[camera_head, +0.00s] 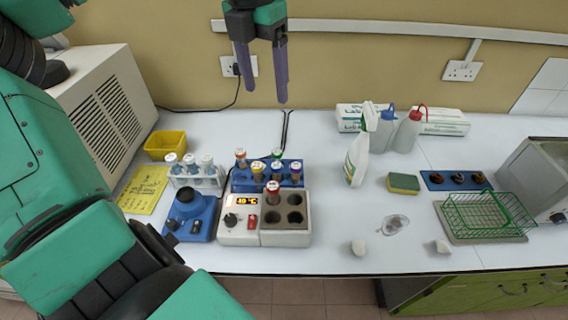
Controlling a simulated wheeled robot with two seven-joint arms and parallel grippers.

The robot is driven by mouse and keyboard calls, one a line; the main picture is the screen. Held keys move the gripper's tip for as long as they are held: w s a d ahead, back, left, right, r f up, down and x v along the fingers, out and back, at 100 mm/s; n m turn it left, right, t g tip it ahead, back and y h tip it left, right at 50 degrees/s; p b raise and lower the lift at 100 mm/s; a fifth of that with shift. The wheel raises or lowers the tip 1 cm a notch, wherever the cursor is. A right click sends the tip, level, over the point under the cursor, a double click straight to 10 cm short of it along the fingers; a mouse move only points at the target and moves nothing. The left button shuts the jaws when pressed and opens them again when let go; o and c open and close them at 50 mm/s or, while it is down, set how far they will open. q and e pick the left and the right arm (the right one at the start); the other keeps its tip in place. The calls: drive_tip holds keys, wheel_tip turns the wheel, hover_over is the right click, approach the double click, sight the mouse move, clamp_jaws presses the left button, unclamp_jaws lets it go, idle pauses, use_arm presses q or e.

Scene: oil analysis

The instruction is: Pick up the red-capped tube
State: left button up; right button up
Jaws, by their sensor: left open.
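A red-capped tube (273,194) stands upright in a hole of the grey heating block (285,239), which has several round holes. A blue rack (244,183) just behind holds several tubes with coloured caps, among them yellow, green and orange-red ones; the exact shades are hard to tell. My left gripper (263,88) is at the top of the view, fingers apart and empty, pointing down. It appears well above and behind the rack and the red-capped tube. My right gripper is not seen.
Left of the block are a blue device (190,216), a white rack of tubes (197,182) and a yellow bin (165,144). Bottles (362,150), a sponge (403,183) and a green wire basket (488,214) stand to the right. The counter between is mostly clear.

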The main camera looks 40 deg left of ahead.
use_arm(q)
wheel_tip(320, 180, down, 4)
drive_tip(key=s+f+b, duration=0.1)
drive_tip(key=s+b, duration=0.1)
drive_tip(key=b, duration=1.2)
approach(272, 186)
drive_tip(key=f, duration=0.3)
drive_tip(key=w+f+p, duration=0.1)
drive_tip(key=f, duration=0.7)
drive_tip(key=shift+w+f+p, duration=0.2)
drive_tip(key=shift+f+p, duration=0.05)
drive_tip(key=shift+p, duration=0.1)
drive_tip(key=shift+r, duration=0.1)
clamp_jaws()
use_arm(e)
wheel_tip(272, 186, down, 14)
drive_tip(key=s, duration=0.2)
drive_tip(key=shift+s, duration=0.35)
